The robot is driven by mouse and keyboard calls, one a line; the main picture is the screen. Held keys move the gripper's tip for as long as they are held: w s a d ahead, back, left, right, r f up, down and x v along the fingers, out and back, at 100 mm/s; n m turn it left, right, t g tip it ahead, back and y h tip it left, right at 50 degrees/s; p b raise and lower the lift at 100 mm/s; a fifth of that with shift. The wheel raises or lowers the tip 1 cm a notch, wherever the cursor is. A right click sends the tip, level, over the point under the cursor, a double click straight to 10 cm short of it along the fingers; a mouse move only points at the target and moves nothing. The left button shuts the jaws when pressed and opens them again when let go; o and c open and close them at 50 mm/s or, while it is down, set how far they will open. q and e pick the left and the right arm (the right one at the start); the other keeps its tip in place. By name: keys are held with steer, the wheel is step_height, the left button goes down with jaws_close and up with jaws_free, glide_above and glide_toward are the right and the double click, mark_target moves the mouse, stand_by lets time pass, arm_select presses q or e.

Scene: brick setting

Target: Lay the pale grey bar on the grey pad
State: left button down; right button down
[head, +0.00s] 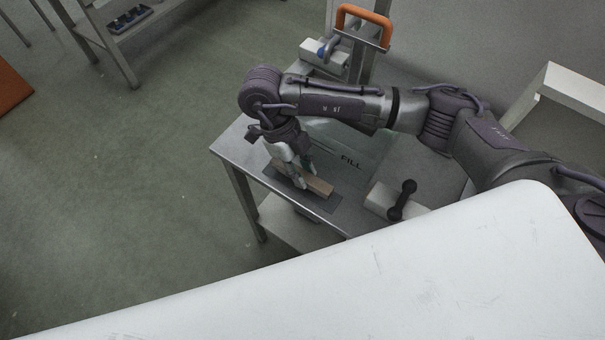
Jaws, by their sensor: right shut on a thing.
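My right gripper (300,174) reaches down over a small metal table (233,149) and is shut on the bar (319,186). The bar looks pale tan in this light and lies roughly level. The fingers hide part of it. A dark grey pad (323,204) lies on the table directly under the bar and shows along its near side. The bar is over the pad or touching it; I cannot tell whether there is a gap. My left gripper is not in view.
A white block with a black handle (402,200) stands right of the pad. An orange handle (363,22) and a white box (323,57) are at the back. Open floor lies left of the table.

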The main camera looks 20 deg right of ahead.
step_height(320, 180, down, 2)
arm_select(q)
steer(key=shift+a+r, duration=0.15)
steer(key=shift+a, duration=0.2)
arm_select(e)
steer(key=shift+f, duration=0.25)
steer(key=c, duration=1)
jaws_free()
steer(key=shift+r, duration=0.1)
steer(key=shift+o, duration=0.2)
